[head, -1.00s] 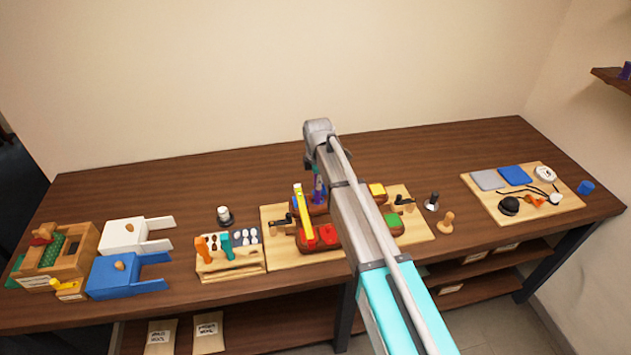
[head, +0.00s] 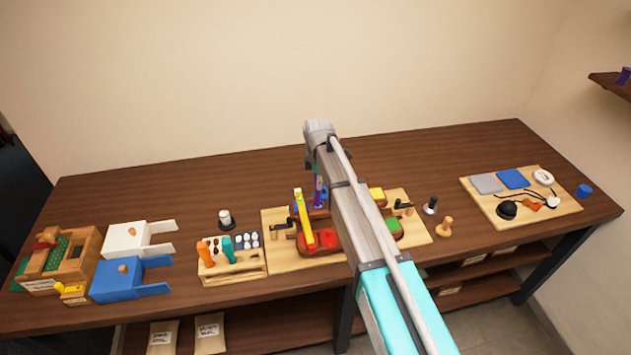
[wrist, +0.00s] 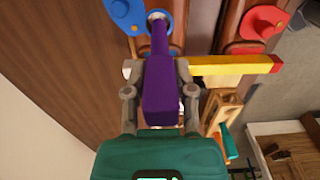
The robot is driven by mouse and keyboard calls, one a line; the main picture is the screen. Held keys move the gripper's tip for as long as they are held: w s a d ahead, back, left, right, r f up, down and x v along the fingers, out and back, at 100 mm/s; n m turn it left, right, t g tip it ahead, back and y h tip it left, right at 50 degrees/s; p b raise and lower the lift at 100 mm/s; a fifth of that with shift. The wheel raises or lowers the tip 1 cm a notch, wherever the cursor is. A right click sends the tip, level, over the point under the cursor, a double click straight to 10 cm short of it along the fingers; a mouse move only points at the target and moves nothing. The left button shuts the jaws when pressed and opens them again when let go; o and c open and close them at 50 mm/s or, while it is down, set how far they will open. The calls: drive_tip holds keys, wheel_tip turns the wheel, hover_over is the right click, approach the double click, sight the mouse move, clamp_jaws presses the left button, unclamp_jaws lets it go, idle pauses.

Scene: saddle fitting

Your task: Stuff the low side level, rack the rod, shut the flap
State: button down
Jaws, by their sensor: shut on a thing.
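My gripper (wrist: 157,78) is shut on a purple-handled rod (wrist: 161,100). Its metal tip points into a round hole in the blue piece (wrist: 123,12) on the brown saddle form; I cannot tell how deep it sits. The purple handle also shows in the head view (head: 318,190), beside my arm. A yellow bar with a red end (wrist: 225,65) lies across the saddle just right of my gripper; it also shows in the head view (head: 304,215). A red piece (head: 322,239) and a green piece (head: 393,224) sit on the forms. My arm hides the middle of the saddle.
A wooden tool rack (head: 232,269) with orange and teal handles stands left of the saddle board (head: 280,257). White (head: 125,238) and blue (head: 118,281) boxes stand further left. A right-hand board (head: 530,215) holds pads and small parts. The back of the table is clear.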

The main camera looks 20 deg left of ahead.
drive_tip(key=shift+r+p, duration=2.75)
drive_tip(key=shift+r, duration=0.2)
